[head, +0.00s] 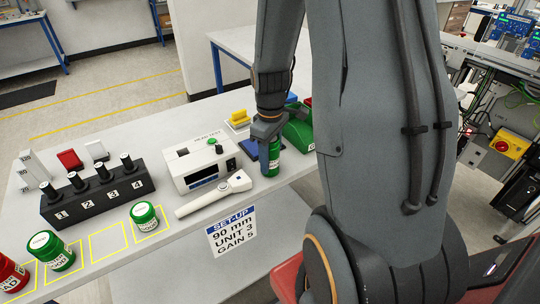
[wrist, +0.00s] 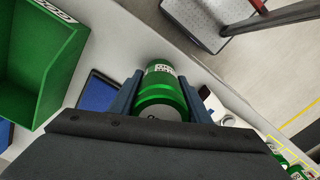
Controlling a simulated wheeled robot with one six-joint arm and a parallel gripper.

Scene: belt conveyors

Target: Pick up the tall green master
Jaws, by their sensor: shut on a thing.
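My gripper (head: 270,133) is shut on a green cylinder (head: 274,158) with a white label, near the table's back right part. In the wrist view the green cylinder (wrist: 161,92) sits between the two blue-grey fingers of my gripper (wrist: 162,100). I cannot tell whether its base touches the table. Two more green jars with white lids, one at the front left (head: 50,251) and one to its right (head: 145,215), stand in yellow outlined squares.
A red jar (head: 10,275) stands at the left edge. A white meter (head: 202,163) and a white handheld probe (head: 214,194) lie left of my gripper. A green bin (head: 300,128) is close on its right. A black numbered block (head: 97,197) stands farther left. One yellow square (head: 108,241) is empty.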

